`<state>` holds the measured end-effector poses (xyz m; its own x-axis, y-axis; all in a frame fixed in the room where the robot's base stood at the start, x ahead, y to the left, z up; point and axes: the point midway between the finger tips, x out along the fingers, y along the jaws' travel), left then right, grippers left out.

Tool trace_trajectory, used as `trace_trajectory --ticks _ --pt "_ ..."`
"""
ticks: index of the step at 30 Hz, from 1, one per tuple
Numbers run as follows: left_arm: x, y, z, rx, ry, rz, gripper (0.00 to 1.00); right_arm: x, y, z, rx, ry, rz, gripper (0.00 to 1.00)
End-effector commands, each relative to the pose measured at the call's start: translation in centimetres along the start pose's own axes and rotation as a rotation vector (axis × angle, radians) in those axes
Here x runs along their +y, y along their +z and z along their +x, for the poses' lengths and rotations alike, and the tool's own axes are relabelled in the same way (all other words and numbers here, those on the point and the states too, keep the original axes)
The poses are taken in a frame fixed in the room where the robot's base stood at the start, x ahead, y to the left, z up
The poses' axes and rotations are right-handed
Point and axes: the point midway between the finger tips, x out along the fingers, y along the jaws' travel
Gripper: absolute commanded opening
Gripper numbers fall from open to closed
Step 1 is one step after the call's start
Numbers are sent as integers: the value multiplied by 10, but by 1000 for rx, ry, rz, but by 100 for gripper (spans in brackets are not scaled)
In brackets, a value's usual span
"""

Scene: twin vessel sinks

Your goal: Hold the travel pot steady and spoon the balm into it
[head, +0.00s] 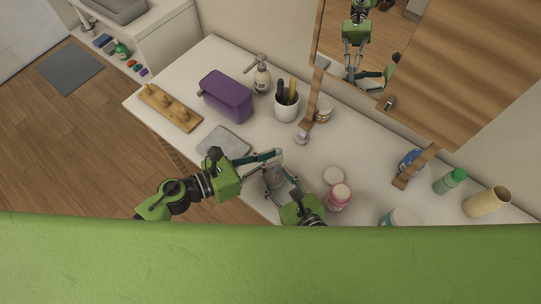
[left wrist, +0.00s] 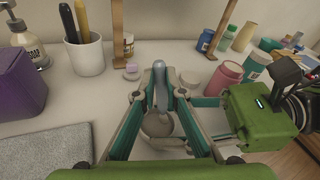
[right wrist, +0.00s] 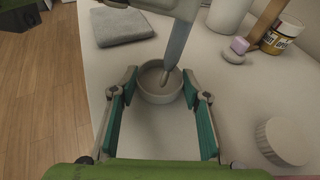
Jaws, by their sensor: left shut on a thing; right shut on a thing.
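My left gripper (head: 277,157) is shut on a slim grey-blue spoon (left wrist: 161,90) and holds it pointing down. In the right wrist view the spoon (right wrist: 178,45) reaches down over the pot's mouth, its tip inside the rim. The travel pot (right wrist: 148,92) is a small, pale round cup, upright on the counter. It also shows in the left wrist view (left wrist: 152,133), below the spoon. My right gripper (right wrist: 159,84) is shut on the pot, one finger on each side. I cannot tell any balm apart in the pot or on the spoon.
A pink jar (head: 338,198) and a white round lid (head: 333,176) stand to the right of the grippers. A folded grey cloth (head: 224,143), purple box (head: 227,95), soap dispenser (head: 262,78) and white cup (head: 287,107) stand behind and left. Counter near the pot is clear.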

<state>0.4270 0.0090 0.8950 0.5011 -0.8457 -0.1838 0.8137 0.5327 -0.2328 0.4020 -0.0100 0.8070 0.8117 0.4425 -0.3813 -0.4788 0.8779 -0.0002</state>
Motion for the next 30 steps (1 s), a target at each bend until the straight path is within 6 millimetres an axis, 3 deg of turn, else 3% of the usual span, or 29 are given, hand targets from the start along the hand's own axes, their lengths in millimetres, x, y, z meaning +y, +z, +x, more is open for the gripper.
trace_trajectory --ticks 30 --pt "2 -10 2 1 0 1 1 -1 -5 -1 10 -2 0 22"
